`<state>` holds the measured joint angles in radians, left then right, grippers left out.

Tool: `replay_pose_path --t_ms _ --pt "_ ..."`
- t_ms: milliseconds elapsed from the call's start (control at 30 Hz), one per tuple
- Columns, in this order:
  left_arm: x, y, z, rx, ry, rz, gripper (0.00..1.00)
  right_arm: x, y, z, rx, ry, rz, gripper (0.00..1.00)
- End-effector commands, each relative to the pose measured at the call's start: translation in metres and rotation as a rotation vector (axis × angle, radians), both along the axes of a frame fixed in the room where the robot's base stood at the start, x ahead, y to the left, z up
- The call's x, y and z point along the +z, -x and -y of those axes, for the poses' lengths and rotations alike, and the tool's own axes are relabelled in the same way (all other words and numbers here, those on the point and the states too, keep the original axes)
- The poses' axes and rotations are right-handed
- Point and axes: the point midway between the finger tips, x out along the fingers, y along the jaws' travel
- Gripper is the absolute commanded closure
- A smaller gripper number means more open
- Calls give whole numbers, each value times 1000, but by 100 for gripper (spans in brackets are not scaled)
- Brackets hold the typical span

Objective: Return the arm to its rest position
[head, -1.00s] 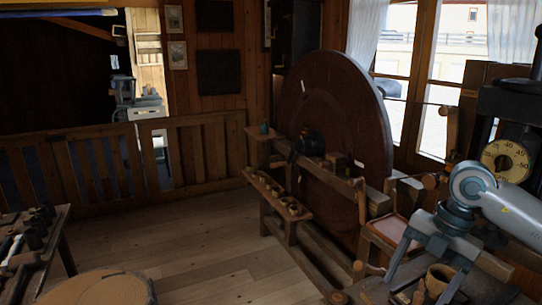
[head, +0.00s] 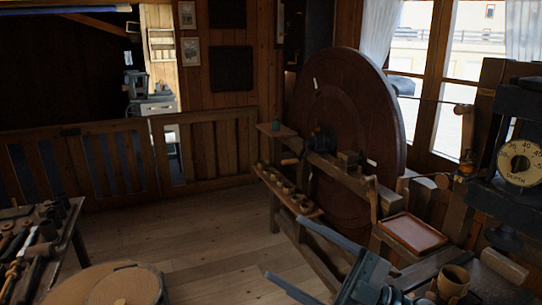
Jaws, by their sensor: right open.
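My right gripper (head: 287,253) shows at the bottom of the head view, right of the middle. Its two grey fingers reach left and stand wide apart. Floorboards show between them and nothing is held. The gripper's body lies in front of the near end of the wooden bench, below the reddish-brown tray (head: 413,234). I cannot tell how far it is from the bench. My left gripper is not in view.
A large dark wooden wheel (head: 345,130) stands behind the bench. A cup (head: 454,280) is right of the gripper, near a dark machine with a dial (head: 519,162). A round wooden top (head: 112,287) and a tool bench (head: 70,228) are at lower left. The floor (head: 215,235) between is clear.

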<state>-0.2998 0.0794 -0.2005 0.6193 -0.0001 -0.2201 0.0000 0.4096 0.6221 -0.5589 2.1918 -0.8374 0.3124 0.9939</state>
Motion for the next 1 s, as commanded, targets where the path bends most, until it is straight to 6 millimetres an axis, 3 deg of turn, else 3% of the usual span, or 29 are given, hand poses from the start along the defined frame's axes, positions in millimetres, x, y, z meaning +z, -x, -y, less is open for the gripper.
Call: replay_pose_path --t_ms 133,233,367,467,667,800,1000 --pt "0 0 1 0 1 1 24 -11 -27 31 -225 -183 -144 25" --pt "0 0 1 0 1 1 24 -34 -44 59 -389 -263 -265 25" --pt "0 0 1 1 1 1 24 -83 -57 96 -603 -315 -449 25" --pt "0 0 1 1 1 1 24 -133 -55 124 -759 -314 -613 25" --pt "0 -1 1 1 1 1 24 -244 -18 164 -1009 -224 -958 25" --pt "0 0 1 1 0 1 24 -309 27 179 -1116 -118 -1179 25" --pt "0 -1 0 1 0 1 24 -383 108 187 -1195 66 -1471 25"
